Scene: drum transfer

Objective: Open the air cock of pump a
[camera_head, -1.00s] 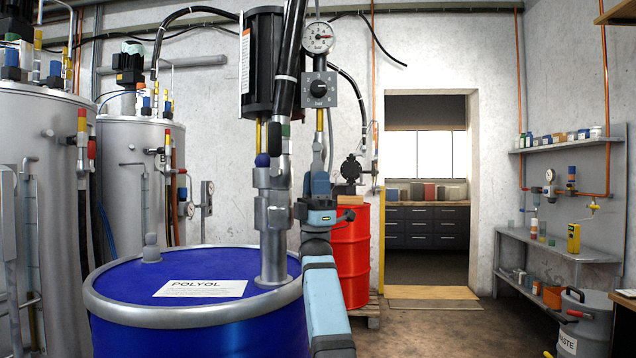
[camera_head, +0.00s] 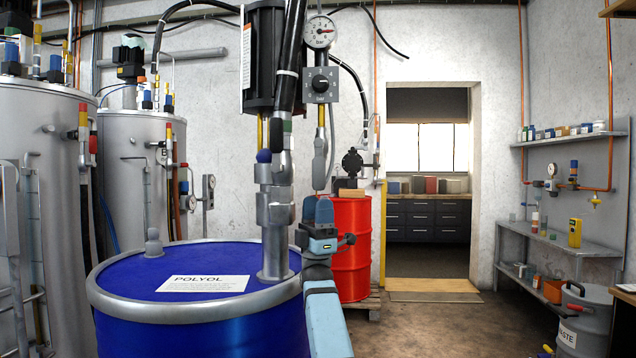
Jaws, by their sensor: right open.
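Pump a appears to be the black-cylinder pump (camera_head: 262,75) standing on the blue POLYOL drum (camera_head: 203,250). A pressure gauge (camera_head: 320,32) and a regulator box with a black knob (camera_head: 320,84) sit at its right. A brass pipe (camera_head: 321,115) runs down from the box to a grey tapered piece (camera_head: 320,160). I cannot tell for sure which part is the air cock. My right gripper (camera_head: 321,207) is open and empty, just below the grey piece and right of the drum's steel riser pipe (camera_head: 274,235). My left gripper is not in view.
A red drum (camera_head: 351,255) on a pallet stands behind my right arm. Steel tanks (camera_head: 42,180) fill the left. A doorway (camera_head: 427,190) and wall shelves (camera_head: 575,140) are at the right. The floor between them is clear.

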